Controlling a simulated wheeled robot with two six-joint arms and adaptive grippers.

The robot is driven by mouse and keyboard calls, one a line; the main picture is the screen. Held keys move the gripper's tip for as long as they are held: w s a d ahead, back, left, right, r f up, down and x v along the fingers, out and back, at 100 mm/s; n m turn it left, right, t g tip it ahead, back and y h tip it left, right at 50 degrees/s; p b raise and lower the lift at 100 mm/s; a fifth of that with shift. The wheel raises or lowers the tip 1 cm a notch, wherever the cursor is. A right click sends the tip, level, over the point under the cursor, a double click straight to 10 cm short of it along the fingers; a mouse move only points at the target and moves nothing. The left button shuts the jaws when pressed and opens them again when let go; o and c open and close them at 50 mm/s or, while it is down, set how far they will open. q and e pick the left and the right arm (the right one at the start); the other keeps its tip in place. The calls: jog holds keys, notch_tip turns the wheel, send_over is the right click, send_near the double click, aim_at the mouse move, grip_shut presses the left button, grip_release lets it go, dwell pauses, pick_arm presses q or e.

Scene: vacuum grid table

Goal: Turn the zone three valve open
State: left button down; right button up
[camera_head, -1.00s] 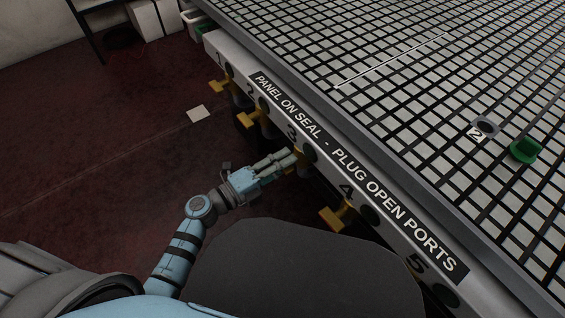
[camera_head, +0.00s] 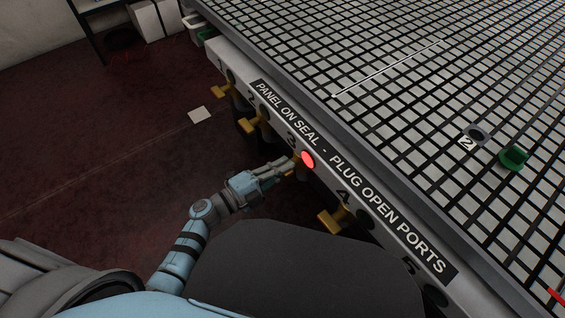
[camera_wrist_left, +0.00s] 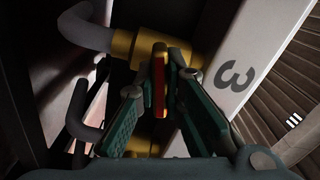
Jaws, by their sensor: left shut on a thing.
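The zone three valve (camera_head: 302,167) is on the front rail beside the number 3, mostly hidden by my left gripper (camera_head: 290,166). In the left wrist view, its brass body (camera_wrist_left: 122,44) runs to a flat handle (camera_wrist_left: 159,82) with a reddish face. My left gripper (camera_wrist_left: 162,72) is shut on this handle, one finger on each side. A round lamp (camera_head: 308,159) next to the valve glows red. My right gripper is not in view.
Similar yellow valves one (camera_head: 221,91), two (camera_head: 252,124) and four (camera_head: 333,219) line the rail (camera_head: 236,75). The gridded table (camera_head: 400,90) lies behind it, with a green plug (camera_head: 513,158) near a port (camera_head: 477,133). A dark seat-like shape (camera_head: 300,270) fills the near middle.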

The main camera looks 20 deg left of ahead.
pick_arm(q)
jog(key=shift+r+n+p, duration=0.2)
jog(key=shift+n+p, duration=0.5)
jog(key=shift+n, duration=0.2)
jog(key=n+p, duration=0.2)
jog(key=shift+n, duration=0.4)
jog(key=n+p, duration=0.2)
jog(key=n, duration=0.3)
jog(key=shift+f, duration=0.1)
jog(key=n+p, duration=0.1)
jog(key=n, duration=0.3)
jog(key=shift+f+n+p, duration=0.1)
jog(key=shift+n+p, duration=0.2)
jog(key=shift+p, duration=0.1)
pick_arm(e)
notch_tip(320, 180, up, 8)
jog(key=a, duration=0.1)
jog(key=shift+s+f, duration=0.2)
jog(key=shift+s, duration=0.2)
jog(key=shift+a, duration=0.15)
pick_arm(q)
jog(key=c, duration=1.7)
grip_release()
